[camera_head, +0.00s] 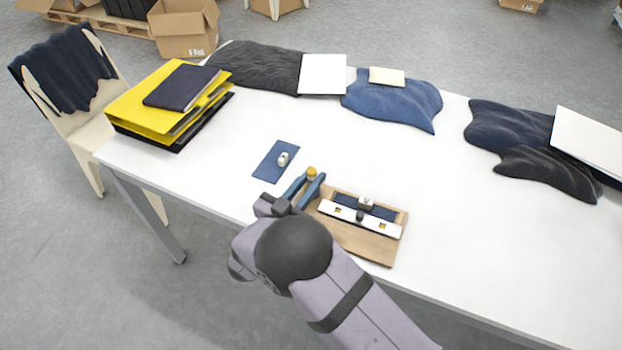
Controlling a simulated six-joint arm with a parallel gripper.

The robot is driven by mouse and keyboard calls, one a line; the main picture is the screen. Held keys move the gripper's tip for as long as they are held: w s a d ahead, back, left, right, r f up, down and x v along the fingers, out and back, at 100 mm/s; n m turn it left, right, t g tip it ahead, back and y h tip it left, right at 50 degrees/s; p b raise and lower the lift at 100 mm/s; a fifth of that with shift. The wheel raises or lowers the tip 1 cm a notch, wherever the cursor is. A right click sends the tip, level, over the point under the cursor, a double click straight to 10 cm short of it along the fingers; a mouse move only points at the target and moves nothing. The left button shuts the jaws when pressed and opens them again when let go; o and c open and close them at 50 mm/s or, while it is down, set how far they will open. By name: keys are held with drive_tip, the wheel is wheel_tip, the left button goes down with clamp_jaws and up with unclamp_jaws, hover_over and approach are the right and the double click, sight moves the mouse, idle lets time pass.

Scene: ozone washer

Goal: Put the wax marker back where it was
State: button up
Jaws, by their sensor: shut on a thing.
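My gripper (307,184) is shut on a small orange-topped piece (312,173), which I take to be the wax marker. Its lower part is hidden between the blue fingers. The gripper is just left of the wooden board (376,250). The board carries a white strip (391,229) with small yellow patches and a dark knob, and a dark blue piece with a small pale block (366,204) behind the strip. My arm covers the board's lower left. I cannot tell whether the marker touches the table.
A dark blue mat (267,170) with a small white object (283,159) lies left of the gripper. Yellow and dark folders (150,108) are stacked at the table's left end. Folded dark and blue cloths (395,105) lie along the back. The white table (440,160) is clear between.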

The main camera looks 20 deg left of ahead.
drive_tip(key=shift+f, duration=0.25)
drive_tip(key=o, duration=0.8)
drive_tip(key=shift+o, duration=0.2)
drive_tip(key=shift+r, duration=0.1)
drive_tip(key=shift+r+p, duration=0.3)
drive_tip(key=shift+r, duration=0.05)
drive_tip(key=s, duration=0.4)
drive_tip(key=s+a+b, duration=0.1)
drive_tip(key=s, duration=0.3)
drive_tip(key=s+b, duration=0.1)
drive_tip(key=s, duration=0.3)
drive_tip(key=shift+a+f, duration=0.1)
drive_tip(key=shift+a, duration=0.2)
